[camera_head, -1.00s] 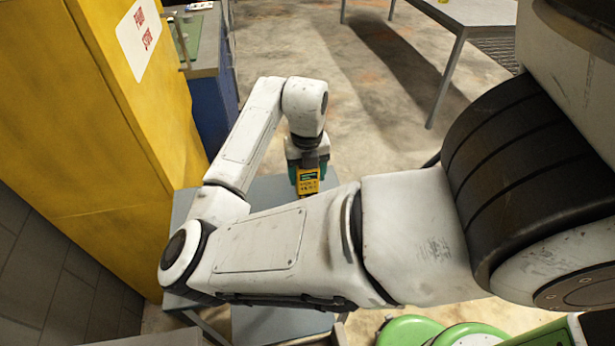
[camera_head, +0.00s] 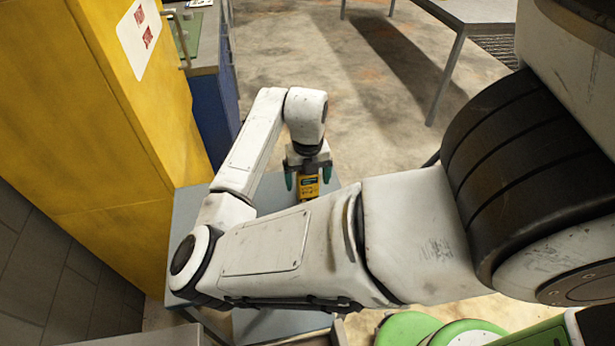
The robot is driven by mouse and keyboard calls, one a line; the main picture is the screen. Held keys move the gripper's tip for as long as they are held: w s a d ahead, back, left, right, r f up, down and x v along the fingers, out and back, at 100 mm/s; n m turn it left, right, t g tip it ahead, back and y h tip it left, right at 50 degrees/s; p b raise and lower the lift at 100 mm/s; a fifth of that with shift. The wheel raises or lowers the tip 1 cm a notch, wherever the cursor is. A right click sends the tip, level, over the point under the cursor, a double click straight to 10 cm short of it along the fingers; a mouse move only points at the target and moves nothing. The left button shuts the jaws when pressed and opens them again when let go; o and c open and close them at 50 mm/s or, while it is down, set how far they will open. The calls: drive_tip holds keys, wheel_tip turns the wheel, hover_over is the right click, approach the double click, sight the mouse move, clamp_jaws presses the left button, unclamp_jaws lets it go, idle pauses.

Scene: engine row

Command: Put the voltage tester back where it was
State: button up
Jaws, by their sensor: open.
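The voltage tester (camera_head: 308,187) is a small yellow block with a dark green display, standing on the grey-blue table (camera_head: 272,196) near its far right part. My gripper (camera_head: 308,182) points down over it. Its green fingers are spread, one on each side of the tester, with a gap visible on both sides. The lower end of the tester is hidden behind my forearm.
A tall yellow cabinet (camera_head: 90,130) stands close along the table's left side. A workbench with a blue side (camera_head: 215,105) is behind it. Green round stool seats (camera_head: 408,331) are at the lower right. Another table (camera_head: 470,14) stands at the back right.

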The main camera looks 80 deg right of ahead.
drive_tip(key=shift+r, duration=0.1)
wheel_tip(320, 180, up, 12)
drive_tip(key=shift+r+b, duration=0.1)
drive_tip(key=shift+b, duration=0.7)
